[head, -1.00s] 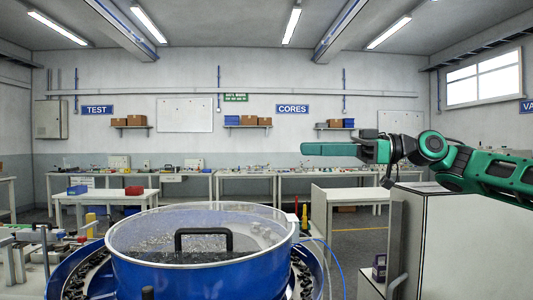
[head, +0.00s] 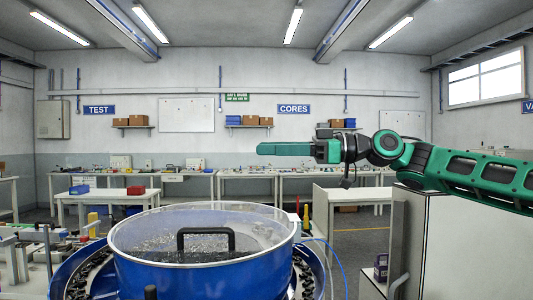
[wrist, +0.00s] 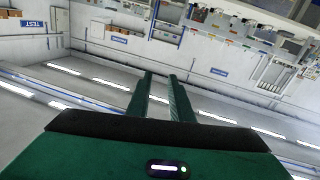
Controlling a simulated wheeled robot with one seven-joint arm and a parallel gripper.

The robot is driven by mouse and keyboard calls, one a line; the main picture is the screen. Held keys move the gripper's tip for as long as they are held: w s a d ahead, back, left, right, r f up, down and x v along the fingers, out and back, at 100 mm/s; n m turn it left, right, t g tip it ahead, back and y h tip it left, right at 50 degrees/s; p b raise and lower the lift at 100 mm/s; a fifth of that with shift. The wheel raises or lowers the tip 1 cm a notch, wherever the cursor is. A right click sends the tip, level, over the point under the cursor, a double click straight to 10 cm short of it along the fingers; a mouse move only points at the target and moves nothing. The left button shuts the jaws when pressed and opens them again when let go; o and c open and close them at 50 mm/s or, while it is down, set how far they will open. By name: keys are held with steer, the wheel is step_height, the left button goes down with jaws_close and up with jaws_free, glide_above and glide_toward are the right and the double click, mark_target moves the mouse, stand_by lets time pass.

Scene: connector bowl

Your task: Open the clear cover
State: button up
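The clear cover (head: 265,228) lies flat over the round blue bowl (head: 200,277), with its grey rim on the bowl's edge. A black handle (head: 206,232) stands up on the near part of the cover. Loose small parts show dimly through it. My gripper (head: 258,149) is in the air above and beyond the bowl's right side, pointing left, touching nothing. In the wrist view, its two green fingers (wrist: 160,75) are apart with nothing between them. The cover and bowl are not in the wrist view.
A dark-part track (head: 303,275) runs around the bowl. A grey cabinet (head: 465,250) stands at the right under my arm. A bench with items (head: 30,250) is at the left. Tables (head: 105,197) stand farther back. The air above the cover is clear.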

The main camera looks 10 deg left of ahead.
jaws_close()
stand_by(0.6)
stand_by(0.8)
jaws_free()
steer(key=w+d, duration=0.1)
steer(key=d, duration=0.9)
steer(key=shift+d, duration=0.35)
steer(key=shift+w, duration=0.1)
